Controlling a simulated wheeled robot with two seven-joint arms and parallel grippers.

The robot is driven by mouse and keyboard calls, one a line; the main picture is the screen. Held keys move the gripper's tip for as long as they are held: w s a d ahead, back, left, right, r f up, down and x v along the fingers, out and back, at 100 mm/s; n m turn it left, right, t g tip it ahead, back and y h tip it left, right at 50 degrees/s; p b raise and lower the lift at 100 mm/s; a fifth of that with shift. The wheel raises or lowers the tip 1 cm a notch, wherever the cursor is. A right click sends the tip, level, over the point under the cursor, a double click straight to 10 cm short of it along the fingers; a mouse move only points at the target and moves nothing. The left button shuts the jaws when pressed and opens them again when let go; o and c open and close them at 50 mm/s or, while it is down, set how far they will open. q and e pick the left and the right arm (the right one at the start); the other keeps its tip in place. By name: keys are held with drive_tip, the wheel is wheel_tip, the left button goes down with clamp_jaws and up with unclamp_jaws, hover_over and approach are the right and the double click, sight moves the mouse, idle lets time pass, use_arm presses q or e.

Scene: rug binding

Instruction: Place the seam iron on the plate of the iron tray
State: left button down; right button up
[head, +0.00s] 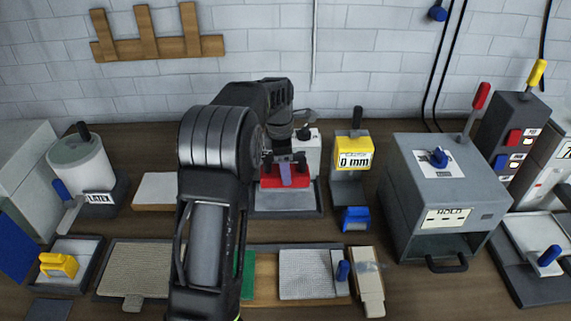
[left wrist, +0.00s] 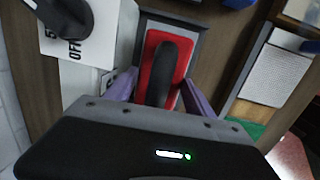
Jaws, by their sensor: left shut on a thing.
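The seam iron (head: 269,180) is a red block with a black arched handle, which shows in the left wrist view (left wrist: 168,68). My left gripper (head: 286,172) is shut on the iron, with its purple fingers on either side of the handle in the left wrist view (left wrist: 160,95). The iron is over the back part of the grey iron tray (head: 300,207). The tray's rim also shows around it in the left wrist view (left wrist: 178,22). I cannot tell whether the iron touches the plate. My right gripper is out of view.
A white box with a dial (head: 308,150) stands behind the tray. A yellow "0 mm" device (head: 354,150) is right of it, and a grey press (head: 445,180) further right. A latex pot (head: 80,165) stands left. Mats and a grey mesh pad (head: 305,275) lie in front.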

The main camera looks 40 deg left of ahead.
use_arm(q)
drive_tip(key=shift+w, duration=0.1)
drive_tip(key=shift+f, duration=2.4)
drive_tip(key=shift+f, duration=0.1)
drive_tip(key=shift+c, duration=1.8)
unclamp_jaws()
drive_tip(key=r, duration=0.4)
drive_tip(key=s+r, duration=0.1)
drive_tip(key=r, duration=0.7)
drive_tip(key=shift+s+a, duration=0.1)
drive_tip(key=shift+s, duration=0.3)
